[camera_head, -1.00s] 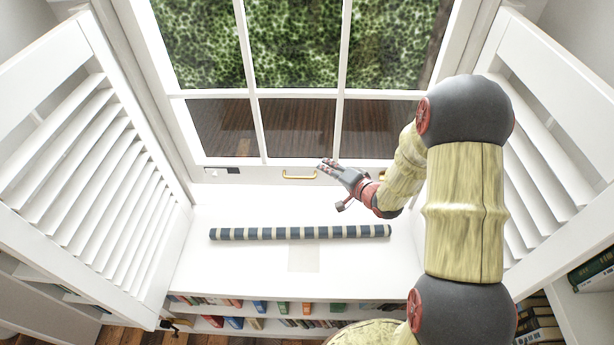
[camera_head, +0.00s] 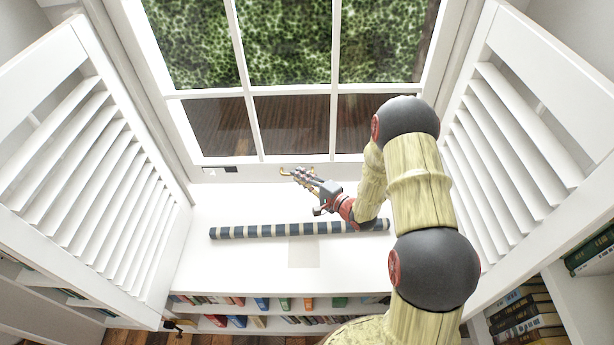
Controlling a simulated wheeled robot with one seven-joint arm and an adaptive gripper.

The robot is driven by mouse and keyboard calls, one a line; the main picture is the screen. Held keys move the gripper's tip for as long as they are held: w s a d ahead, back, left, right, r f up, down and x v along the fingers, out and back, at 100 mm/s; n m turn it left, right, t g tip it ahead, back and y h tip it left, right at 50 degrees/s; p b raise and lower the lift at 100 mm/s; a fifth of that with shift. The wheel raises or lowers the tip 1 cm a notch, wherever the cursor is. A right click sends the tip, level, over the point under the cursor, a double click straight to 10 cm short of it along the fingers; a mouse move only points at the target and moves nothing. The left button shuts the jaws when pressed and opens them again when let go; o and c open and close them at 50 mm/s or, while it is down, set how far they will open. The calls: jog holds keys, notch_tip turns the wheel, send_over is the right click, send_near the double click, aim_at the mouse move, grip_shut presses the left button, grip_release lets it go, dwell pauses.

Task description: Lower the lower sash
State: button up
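The sash (camera_head: 225,174) is a white-framed window with several panes, and its bottom rail runs just above the white sill. A brass handle (camera_head: 284,172) is on that rail; its left end shows and the rest is hidden behind my gripper. My gripper (camera_head: 296,175) reaches in from the right, its fingertips overlapping the handle in the picture. I cannot tell whether it touches the handle or how far the fingers are closed. The second brass handle is hidden behind my arm.
A dark-and-cream striped roll (camera_head: 270,231) lies along the sill (camera_head: 215,205), below my gripper in the picture. White louvered shutters stand open at left (camera_head: 95,190) and right (camera_head: 520,150). Books (camera_head: 240,320) fill shelves under the sill. The left sill is clear.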

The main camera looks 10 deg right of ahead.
jog(key=shift+w+a, duration=0.2)
jog(key=shift+w, duration=0.3)
grip_shut()
dwell(0.5)
